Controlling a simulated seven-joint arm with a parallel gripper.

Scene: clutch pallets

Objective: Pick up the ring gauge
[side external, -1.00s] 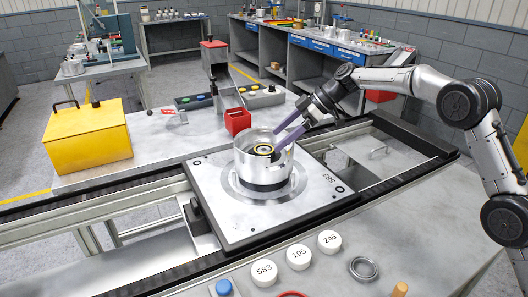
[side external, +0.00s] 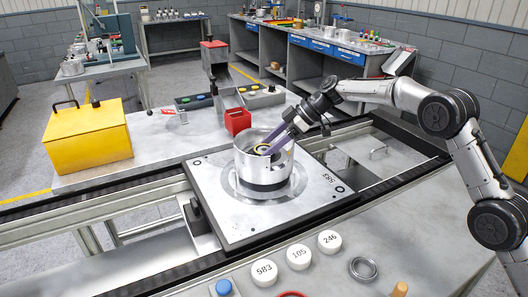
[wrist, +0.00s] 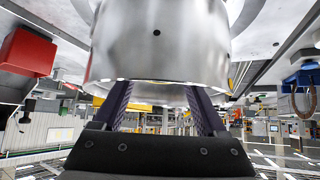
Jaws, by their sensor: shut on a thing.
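A silver open-topped drum (side external: 262,170) stands upright on a square metal plate (side external: 225,210) marked 583. Inside it is a dark ring with a yellow edge, which I take as the ring gauge (side external: 261,149); it is partly hidden by the drum rim and my fingers. My gripper (side external: 267,150) reaches slantwise from the right over the rim, its purple-grey fingers down inside the drum and shut on the ring. In the wrist view the drum wall (wrist: 160,50) fills the upper middle, and the two fingers stand apart and vanish behind its edge, so the contact is hidden.
A yellow box (side external: 88,138) and a red bin (side external: 237,121) stand on the bench behind. White discs marked 583 (side external: 264,273), 105 (side external: 299,257) and 246 (side external: 330,241) lie in front, with a loose metal ring (side external: 364,268). The drum wall surrounds my fingers closely.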

